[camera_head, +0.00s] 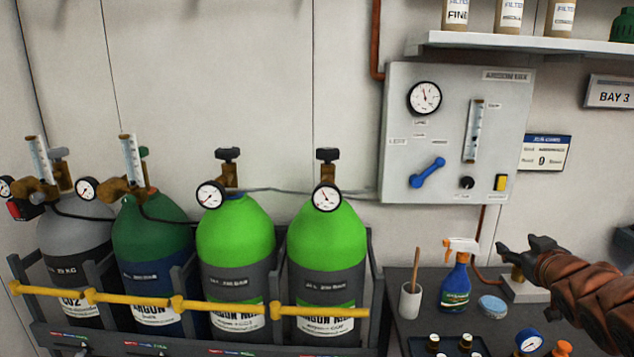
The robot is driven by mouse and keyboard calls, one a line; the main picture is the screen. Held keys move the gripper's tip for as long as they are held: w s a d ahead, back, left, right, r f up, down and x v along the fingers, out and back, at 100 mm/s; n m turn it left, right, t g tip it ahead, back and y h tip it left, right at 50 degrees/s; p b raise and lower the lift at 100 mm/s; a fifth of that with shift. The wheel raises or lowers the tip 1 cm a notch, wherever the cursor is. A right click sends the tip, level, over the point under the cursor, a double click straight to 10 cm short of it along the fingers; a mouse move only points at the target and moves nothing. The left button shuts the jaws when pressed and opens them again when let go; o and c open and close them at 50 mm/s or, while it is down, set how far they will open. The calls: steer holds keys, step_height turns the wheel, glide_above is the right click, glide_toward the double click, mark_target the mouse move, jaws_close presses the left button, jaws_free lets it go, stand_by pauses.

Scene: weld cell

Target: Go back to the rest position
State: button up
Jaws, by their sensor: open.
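My gripper (518,256) reaches in from the right edge of the head view, at the end of an arm in a ribbed brown sleeve. Its dark fingers point left and stand apart, with nothing seen between them. It is over the right part of the dark bench, in front of a pale block with a brass fitting (517,272) that it partly hides. I cannot tell whether the fingers touch that fitting. No marker of a rest position shows.
Several gas cylinders (327,240) stand left in a rack with a yellow bar (130,299). A grey gauge panel (452,100) with a blue lever (427,173) is on the wall.

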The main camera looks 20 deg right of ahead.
steer(key=s+a+f+g+y, duration=0.1)
steer(key=s+a+f+g, duration=0.1)
steer(key=a+f+g, duration=0.35)
steer(key=s+a+f+g+y, duration=0.1)
steer(key=s+a+f+g, duration=0.1)
steer(key=a+f, duration=0.6)
steer(key=s+a+f+n+g+y, duration=0.1)
steer(key=s+a+g+y, duration=0.3)
steer(key=s+a, duration=1.6)
steer(key=a+f+g, duration=0.1)
steer(key=a+g, duration=0.3)
steer(key=shift+f+g, duration=0.1)
steer(key=shift+g, duration=0.15)
stand_by(1.2)
